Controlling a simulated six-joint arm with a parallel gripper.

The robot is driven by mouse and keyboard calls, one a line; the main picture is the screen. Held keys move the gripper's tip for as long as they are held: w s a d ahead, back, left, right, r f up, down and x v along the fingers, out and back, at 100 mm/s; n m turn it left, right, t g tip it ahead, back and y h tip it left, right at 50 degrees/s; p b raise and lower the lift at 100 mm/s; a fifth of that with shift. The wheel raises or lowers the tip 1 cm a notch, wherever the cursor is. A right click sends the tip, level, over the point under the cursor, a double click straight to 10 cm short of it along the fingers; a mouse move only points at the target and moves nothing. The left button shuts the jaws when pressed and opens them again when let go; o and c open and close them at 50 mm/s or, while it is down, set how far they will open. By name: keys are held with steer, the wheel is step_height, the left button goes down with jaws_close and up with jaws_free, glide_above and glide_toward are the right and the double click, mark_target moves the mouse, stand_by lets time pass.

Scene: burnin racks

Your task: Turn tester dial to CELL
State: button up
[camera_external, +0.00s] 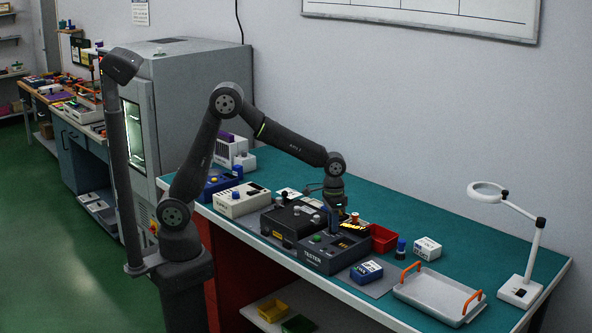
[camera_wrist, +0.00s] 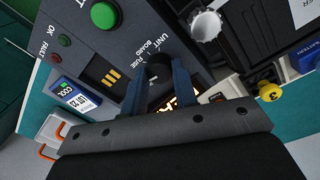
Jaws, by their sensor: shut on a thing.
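The tester (camera_external: 330,256) is a dark box on the bench with a green button (camera_wrist: 105,14) on its top. Its dial (camera_wrist: 158,68) is a dark knob, with the words UNIT, FUSE and BOARD printed near it in the wrist view. No CELL mark is readable there. My gripper (camera_wrist: 156,82) points down at the tester, its blue fingers shut on the dial from both sides. My gripper (camera_external: 333,210) hides the dial in the external view. A lit orange display (camera_wrist: 184,98) on the tester is partly hidden by a finger.
A dark unit (camera_external: 290,222) with pale knobs stands close left of the tester. A red bin (camera_external: 383,238) is behind it, and a blue labelled box (camera_external: 366,271) is to its right. A grey tray (camera_external: 440,296) with orange handles and a lamp (camera_external: 520,290) stand farther right.

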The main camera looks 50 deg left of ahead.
steer(key=o, duration=1)
step_height(320, 180, up, 17)
steer(key=shift+w+a+r, duration=0.2)
steer(key=shift+a, duration=0.15)
steer(key=f, duration=1.7)
steer(key=shift+s+d+f, duration=0.2)
steer(key=shift+d+f, duration=0.05)
steer(key=shift+d, duration=0.1)
steer(key=shift+r, duration=0.1)
